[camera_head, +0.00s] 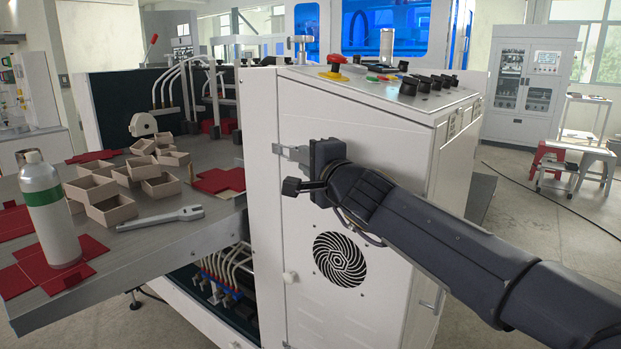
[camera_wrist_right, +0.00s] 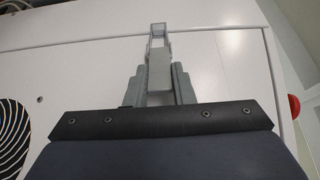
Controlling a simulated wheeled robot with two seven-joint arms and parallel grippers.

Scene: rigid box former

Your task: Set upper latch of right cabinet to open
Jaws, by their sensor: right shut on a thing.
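The white right cabinet (camera_head: 390,130) stands in the middle of the head view, with a round black fan grille (camera_head: 340,259) on its side. Its upper latch (camera_head: 284,150) is a small metal piece at the panel's upper left edge, partly hidden by my gripper. My right gripper (camera_head: 304,153) reaches it from the right. In the right wrist view the two grey fingers of the right gripper (camera_wrist_right: 159,85) are closed on the latch (camera_wrist_right: 159,62), which sticks out beyond the fingertips. My left gripper is not in view.
A control panel (camera_head: 390,85) with black knobs and a red button tops the cabinet. At left, a grey table (camera_head: 180,235) holds small boxes (camera_head: 108,210), red sheets, a wrench (camera_head: 160,219) and a bottle (camera_head: 50,215). Open floor lies at the right, with stools behind.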

